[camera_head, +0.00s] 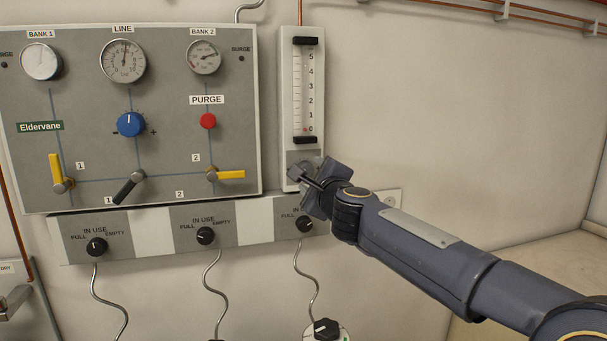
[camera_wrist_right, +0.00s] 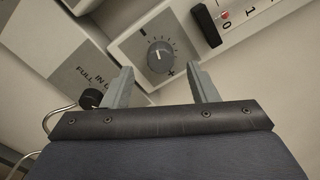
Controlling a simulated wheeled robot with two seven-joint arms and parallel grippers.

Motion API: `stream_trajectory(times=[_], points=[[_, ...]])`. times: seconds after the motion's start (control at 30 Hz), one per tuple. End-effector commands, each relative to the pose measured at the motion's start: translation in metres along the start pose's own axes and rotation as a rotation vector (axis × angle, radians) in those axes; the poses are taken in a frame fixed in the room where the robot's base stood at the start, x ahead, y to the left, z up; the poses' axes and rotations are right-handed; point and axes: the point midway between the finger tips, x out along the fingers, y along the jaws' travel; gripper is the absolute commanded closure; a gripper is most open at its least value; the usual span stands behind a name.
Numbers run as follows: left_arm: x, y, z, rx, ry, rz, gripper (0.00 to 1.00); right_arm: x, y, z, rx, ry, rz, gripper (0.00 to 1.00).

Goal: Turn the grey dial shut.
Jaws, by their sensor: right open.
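The grey dial (camera_wrist_right: 160,57) is a dark grey round knob with a white pointer line, set on a light plate with tick marks and a plus sign. In the head view its plate (camera_head: 294,159) sits under the flow tube, and my gripper partly hides the dial. My right gripper (camera_head: 312,182) is in front of the dial. In the wrist view my right gripper (camera_wrist_right: 162,84) is open, one finger to each side below the dial. I cannot tell whether either finger touches it. My left gripper is not in view.
The flow tube (camera_head: 305,85) above has a red float near 0. A black IN USE knob (camera_head: 305,224) is just below my gripper. The panel with gauges, blue knob (camera_head: 131,124) and yellow levers is to the left.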

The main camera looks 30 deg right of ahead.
Motion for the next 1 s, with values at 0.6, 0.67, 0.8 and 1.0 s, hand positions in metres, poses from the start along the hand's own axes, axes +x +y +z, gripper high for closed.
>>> stream_trajectory(times=[0.6, 0.67, 0.8, 1.0], points=[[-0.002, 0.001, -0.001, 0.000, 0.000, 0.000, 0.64, 0.035, 0.000, 0.000, -0.004, -0.001, 0.000, 0.51], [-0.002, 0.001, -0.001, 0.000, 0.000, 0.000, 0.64, 0.035, 0.000, 0.000, -0.004, -0.001, 0.000, 0.59], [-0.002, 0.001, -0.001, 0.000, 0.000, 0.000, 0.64, 0.034, 0.000, 0.000, -0.004, -0.001, 0.000, 0.77], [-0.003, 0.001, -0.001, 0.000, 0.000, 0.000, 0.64, 0.034, 0.000, 0.000, -0.005, -0.001, 0.000, 0.92]])
